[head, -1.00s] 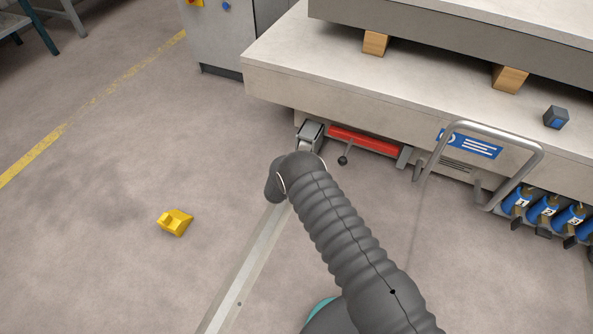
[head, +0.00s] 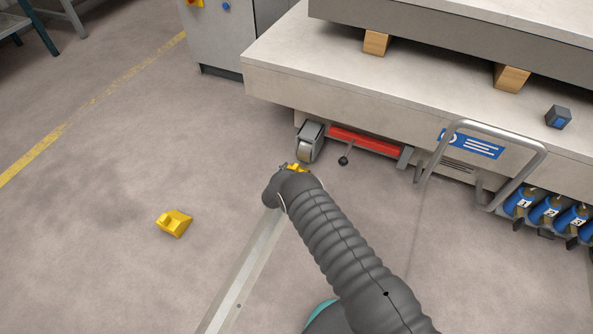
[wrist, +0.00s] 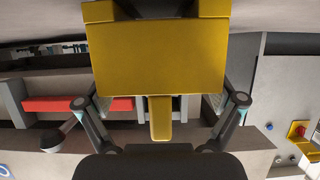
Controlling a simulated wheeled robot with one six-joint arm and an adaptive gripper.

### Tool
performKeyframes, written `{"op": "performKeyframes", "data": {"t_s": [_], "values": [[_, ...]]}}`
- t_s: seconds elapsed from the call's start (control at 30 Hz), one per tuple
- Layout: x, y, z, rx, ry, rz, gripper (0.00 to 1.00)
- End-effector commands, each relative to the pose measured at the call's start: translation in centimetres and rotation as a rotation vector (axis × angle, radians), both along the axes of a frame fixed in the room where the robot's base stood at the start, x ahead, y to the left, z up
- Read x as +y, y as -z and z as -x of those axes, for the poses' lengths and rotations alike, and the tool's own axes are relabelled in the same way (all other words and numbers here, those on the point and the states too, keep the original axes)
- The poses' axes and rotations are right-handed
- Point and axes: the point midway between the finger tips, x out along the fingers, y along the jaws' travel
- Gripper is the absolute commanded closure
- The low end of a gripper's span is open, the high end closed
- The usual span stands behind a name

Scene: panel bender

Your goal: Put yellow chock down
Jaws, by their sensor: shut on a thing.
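A yellow chock (wrist: 155,60) fills the upper middle of the wrist view, with my gripper's (wrist: 160,105) fingers on either side of it. My gripper is shut on this chock. I cannot tell whether the held chock touches the floor. A second yellow chock (head: 174,223) lies on the floor to the left.
A large machine bed (head: 330,75) stands at the back right, with a red bar (head: 365,141) and a bent metal handle (head: 500,136) low on its side. A metal floor rail (head: 240,275) runs below my arm. Floor at left is clear around the loose chock.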

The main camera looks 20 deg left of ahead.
Motion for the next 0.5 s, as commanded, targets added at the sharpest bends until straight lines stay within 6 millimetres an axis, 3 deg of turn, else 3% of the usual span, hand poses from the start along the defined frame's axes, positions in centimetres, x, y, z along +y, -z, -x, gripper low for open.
{"op": "performKeyframes", "data": {"t_s": [0.07,0.1,0.5], "values": [[0.02,0.32,-0.02,-0.001,0.000,0.000,0.57],[0.00,0.23,0.00,0.000,0.000,0.000,0.00],[0.00,-0.10,0.00,0.000,0.000,0.000,0.00]]}}
